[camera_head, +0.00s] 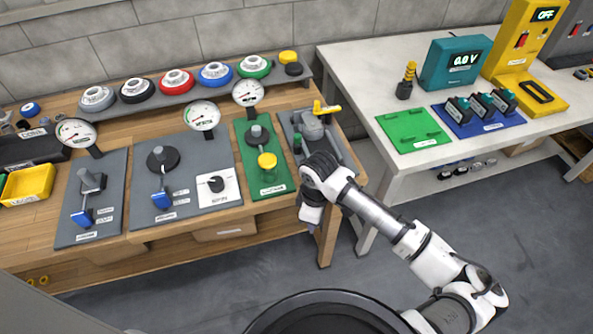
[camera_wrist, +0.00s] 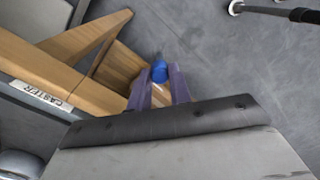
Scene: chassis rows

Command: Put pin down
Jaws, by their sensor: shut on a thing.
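My gripper (camera_head: 311,212) hangs in front of the wooden bench's right front corner, below my white and black wrist. In the wrist view its two purple fingers (camera_wrist: 160,90) are shut on a small blue-ended piece, which I take to be the pin (camera_wrist: 160,71). Only its blue end shows clearly; the rest is hidden between the fingers. The grey floor and wooden bench parts lie behind it. In the head view the pin cannot be made out. The grey caster board (camera_head: 345,158) lies at the bench's right end, partly covered by my wrist.
The wooden bench (camera_head: 215,222) holds several boards with gauges and knobs. A green board (camera_head: 264,185) is left of the caster board. A white table (camera_head: 385,100) stands to the right, with a green mat (camera_head: 413,128) and a blue tray (camera_head: 483,126). Open floor (camera_head: 460,220) lies in front.

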